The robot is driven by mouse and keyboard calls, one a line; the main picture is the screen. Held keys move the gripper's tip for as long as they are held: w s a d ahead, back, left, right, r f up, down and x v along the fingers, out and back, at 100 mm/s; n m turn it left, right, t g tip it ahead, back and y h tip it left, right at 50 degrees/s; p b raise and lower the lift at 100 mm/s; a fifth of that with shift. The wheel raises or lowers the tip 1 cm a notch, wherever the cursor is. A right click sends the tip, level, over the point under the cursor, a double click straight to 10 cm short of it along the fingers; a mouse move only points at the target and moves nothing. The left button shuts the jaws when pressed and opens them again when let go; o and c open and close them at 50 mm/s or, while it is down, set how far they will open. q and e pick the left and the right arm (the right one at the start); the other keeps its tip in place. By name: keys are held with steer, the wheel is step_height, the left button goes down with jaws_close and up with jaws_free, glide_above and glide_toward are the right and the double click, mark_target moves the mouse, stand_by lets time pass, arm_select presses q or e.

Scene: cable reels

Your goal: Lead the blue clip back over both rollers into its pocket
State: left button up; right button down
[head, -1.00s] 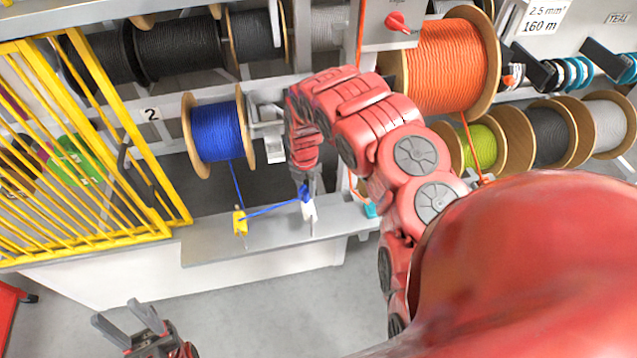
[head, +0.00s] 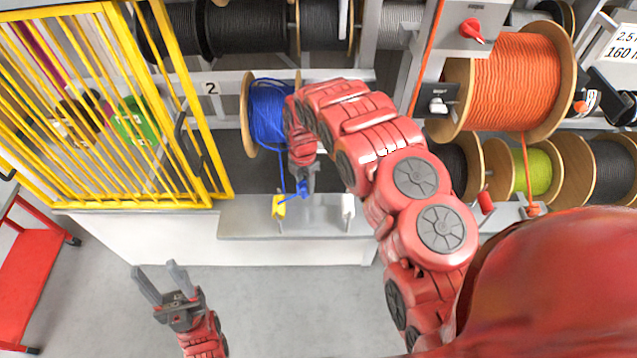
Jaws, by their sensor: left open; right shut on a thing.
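The blue clip (head: 303,188) hangs in the tips of my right gripper (head: 304,181), which is shut on it, above the grey ledge between the two rollers. It is nearer the yellow roller (head: 279,207) on the left than the white roller (head: 347,207) on the right. Blue cable runs down from the blue reel (head: 267,115) to the area of the yellow roller and clip. My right arm hides part of the reel. I cannot make out the clip's pocket. My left gripper (head: 160,270) is open and empty over the floor at lower left.
The grey ledge (head: 245,228) is bare left of the yellow roller. A yellow barred gate (head: 150,110) stands at the left, with a red cart (head: 35,260) beyond its lower left. An orange reel (head: 515,82) and other reels fill the right. The floor in front is clear.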

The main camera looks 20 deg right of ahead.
steer(key=w+a+b, duration=0.2)
steer(key=a+b, duration=0.4)
steer(key=a, duration=0.2)
steer(key=w+a+b, duration=0.3)
steer(key=a+b, duration=0.3)
steer(key=a, duration=0.1)
step_height(320, 180, up, 10)
steer(key=p, duration=0.9)
steer(key=s+d+f+p, duration=0.1)
steer(key=s+d+p, duration=0.2)
steer(key=d, duration=1.9)
steer(key=shift+s, duration=0.65)
steer(key=shift+d, duration=0.1)
